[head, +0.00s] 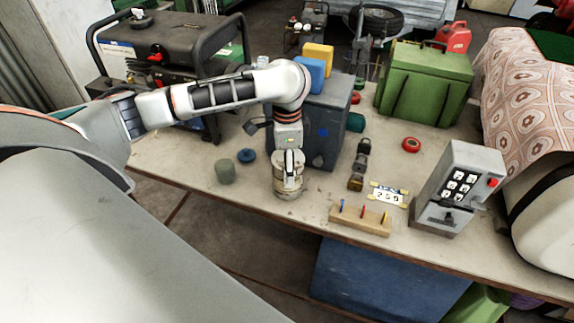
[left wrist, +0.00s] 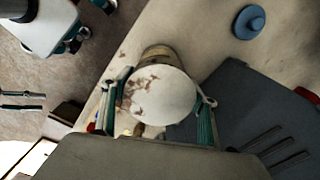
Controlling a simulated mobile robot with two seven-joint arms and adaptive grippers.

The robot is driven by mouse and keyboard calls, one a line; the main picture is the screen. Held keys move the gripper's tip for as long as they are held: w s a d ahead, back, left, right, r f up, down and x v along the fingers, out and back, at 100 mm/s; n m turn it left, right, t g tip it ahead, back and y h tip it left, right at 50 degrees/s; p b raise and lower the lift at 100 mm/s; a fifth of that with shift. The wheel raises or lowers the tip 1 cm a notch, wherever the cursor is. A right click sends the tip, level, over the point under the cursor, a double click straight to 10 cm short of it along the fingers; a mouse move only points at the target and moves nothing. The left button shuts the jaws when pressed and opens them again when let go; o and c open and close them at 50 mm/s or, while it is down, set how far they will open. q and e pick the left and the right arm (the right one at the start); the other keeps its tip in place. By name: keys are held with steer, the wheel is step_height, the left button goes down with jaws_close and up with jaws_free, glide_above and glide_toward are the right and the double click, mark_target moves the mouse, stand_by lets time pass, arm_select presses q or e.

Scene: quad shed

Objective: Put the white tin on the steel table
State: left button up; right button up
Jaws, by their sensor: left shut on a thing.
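The white tin (head: 288,182) is a short, round, rust-stained can. It is upright between the fingers of my left gripper (head: 289,164), close to the bench's front edge. In the left wrist view the tin's pale, rust-blotched lid (left wrist: 160,95) sits between the two teal-padded fingers, which are shut on it. I cannot tell whether its base touches the bench. The long pale-topped bench (head: 245,192) is the only table I make out. My right gripper (left wrist: 22,101) shows at the left edge of the left wrist view, fingers apart and empty.
A grey-green can (head: 225,171) and blue disc (head: 247,156) stand left of the tin. A dark grey box (head: 325,125) is behind it. A wooden block (head: 360,220), number plate (head: 388,195) and grey switch box (head: 457,188) are right. The front strip between tin and block is clear.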

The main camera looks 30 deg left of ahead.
stand_by(0.3)
arm_select(q)
steer(key=o, duration=1.4)
step_height(320, 180, up, 11)
steer(key=shift+f, duration=0.15)
steer(key=shift+s+r, duration=0.1)
steer(key=shift+r, duration=0.65)
steer(key=shift+d+f, duration=0.1)
